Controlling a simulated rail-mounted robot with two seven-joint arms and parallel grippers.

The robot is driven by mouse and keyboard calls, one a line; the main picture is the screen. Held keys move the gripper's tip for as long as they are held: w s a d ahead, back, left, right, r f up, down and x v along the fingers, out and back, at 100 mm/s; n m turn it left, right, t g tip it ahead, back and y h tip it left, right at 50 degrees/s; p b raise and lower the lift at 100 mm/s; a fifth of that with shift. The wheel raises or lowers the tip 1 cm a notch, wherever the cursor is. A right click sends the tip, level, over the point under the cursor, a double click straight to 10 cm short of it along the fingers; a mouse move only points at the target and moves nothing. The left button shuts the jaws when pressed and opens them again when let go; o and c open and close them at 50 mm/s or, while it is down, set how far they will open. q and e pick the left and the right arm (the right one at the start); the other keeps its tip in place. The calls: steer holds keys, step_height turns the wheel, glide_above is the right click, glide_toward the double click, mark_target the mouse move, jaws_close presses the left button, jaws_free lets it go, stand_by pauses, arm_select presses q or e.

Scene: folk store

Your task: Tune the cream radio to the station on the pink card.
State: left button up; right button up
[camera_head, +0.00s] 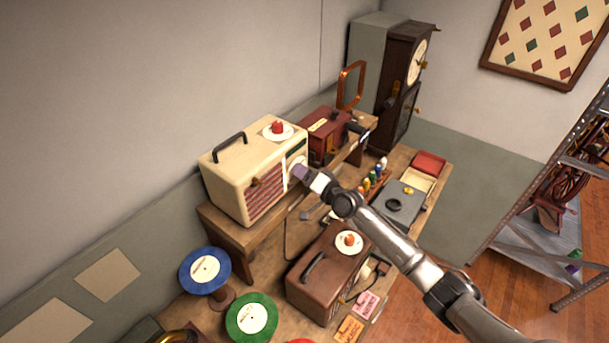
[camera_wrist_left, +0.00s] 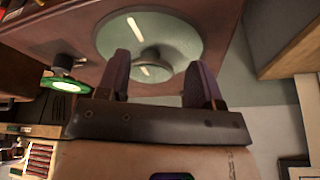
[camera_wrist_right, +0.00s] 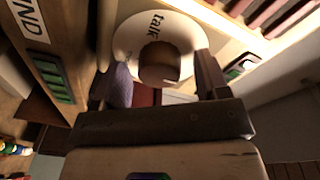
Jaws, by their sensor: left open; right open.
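The cream radio (camera_head: 228,190) stands on a raised wooden shelf at centre left in the head view, its striped front facing right. My right gripper (camera_head: 299,172) is at its front, by the white dial. In the right wrist view, a round white dial (camera_wrist_right: 128,38) marked "talk" carries a brown knob (camera_wrist_right: 158,66). My right fingers are open on both sides of this knob; I cannot tell whether they touch it. The pink card (camera_head: 367,305) lies beside the brown radio; its print is too small to read. My left gripper (camera_wrist_left: 160,75) is open in the left wrist view.
A brown radio (camera_head: 312,284) stands in front of the shelf. An orange card (camera_head: 349,329) lies by the pink one. Blue (camera_head: 197,281) and green (camera_head: 240,327) records stand nearby. The left gripper faces a reddish-brown surface with a round greenish disc (camera_wrist_left: 115,35).

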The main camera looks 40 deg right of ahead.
steer(key=shift+c, duration=0.2)
arm_select(q)
steer(key=shift+d, duration=0.2)
arm_select(e)
steer(key=c, duration=0.9)
arm_select(q)
steer(key=shift+r, duration=0.2)
arm_select(e)
steer(key=shift+r+m, duration=0.1)
steer(key=shift+m, duration=0.3)
arm_select(q)
step_height(320, 180, up, 5)
steer(key=p, duration=0.5)
steer(key=shift+f, duration=0.2)
arm_select(e)
steer(key=m, duration=0.5)
steer(key=m+g, duration=0.1)
steer(key=m, duration=0.4)
steer(key=shift+y, duration=0.3)
arm_select(q)
steer(key=shift+a+r, duration=0.1)
arm_select(e)
steer(key=shift+d+m, duration=0.1)
steer(key=shift+m, duration=0.2)
arm_select(q)
steer(key=shift+a, duration=0.1)
